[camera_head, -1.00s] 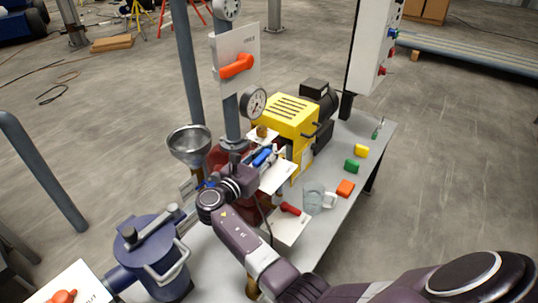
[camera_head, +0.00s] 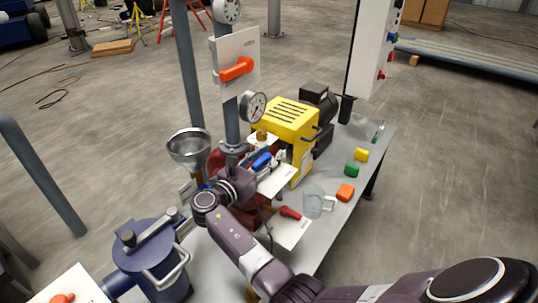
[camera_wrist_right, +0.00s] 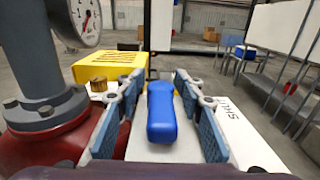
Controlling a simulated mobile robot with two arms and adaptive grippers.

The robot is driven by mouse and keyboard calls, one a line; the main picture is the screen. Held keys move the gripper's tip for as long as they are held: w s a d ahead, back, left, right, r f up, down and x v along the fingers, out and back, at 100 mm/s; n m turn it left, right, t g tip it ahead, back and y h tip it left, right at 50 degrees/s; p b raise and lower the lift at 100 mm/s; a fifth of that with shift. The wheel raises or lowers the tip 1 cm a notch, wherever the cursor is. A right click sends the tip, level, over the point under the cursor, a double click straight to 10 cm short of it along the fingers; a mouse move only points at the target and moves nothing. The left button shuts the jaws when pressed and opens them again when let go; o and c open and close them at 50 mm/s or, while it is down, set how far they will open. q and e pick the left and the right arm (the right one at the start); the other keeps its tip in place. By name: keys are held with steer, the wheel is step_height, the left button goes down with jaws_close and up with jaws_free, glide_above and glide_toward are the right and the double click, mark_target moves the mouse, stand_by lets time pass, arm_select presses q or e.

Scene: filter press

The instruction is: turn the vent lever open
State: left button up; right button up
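A blue lever handle (camera_wrist_right: 162,112) stands on a white plate in the right wrist view. Dark lettering that looks like SHUT is on the plate to its right. In the head view the blue lever (camera_head: 262,160) lies on a white plate in front of the yellow unit. My right gripper (camera_wrist_right: 160,80) is open, with its two blue-grey padded fingers on either side of the lever and a gap on both sides. I cannot tell which lever is labelled vent. An orange lever (camera_head: 237,69) is on an upright plate and a red lever (camera_head: 290,212) on a lower plate. My left gripper is out of view.
A steel funnel (camera_head: 189,144), a grey pipe with a pressure gauge (camera_head: 252,106) and a yellow pump unit (camera_head: 288,120) stand close to my right gripper. A glass beaker (camera_head: 313,203) and coloured blocks sit on the bench's right side. A blue vessel (camera_head: 150,255) stands at lower left.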

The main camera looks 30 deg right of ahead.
mark_target(253, 168)
steer(key=v, duration=0.7)
steer(key=shift+a, duration=0.2)
stand_by(0.4)
